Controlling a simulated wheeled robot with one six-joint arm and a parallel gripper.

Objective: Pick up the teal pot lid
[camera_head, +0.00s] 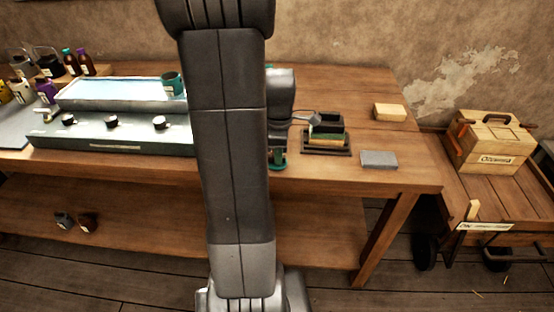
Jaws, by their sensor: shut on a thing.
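The teal pot lid (278,166) shows as a small teal rim near the table's front edge, just right of my arm. My gripper (277,152) is at the lid, below my dark wrist, and is shut on it. My upright arm link hides the lid's left part and much of the gripper. I cannot tell whether the lid touches the table or is slightly raised.
A wooden table (350,90) carries a long press-like unit (110,138) at left with a teal mug (172,83) on it. Right of the lid are a dark tray (326,150), a grey block (379,159) and a tan block (390,112). A cart (510,195) bears a wooden box (492,145).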

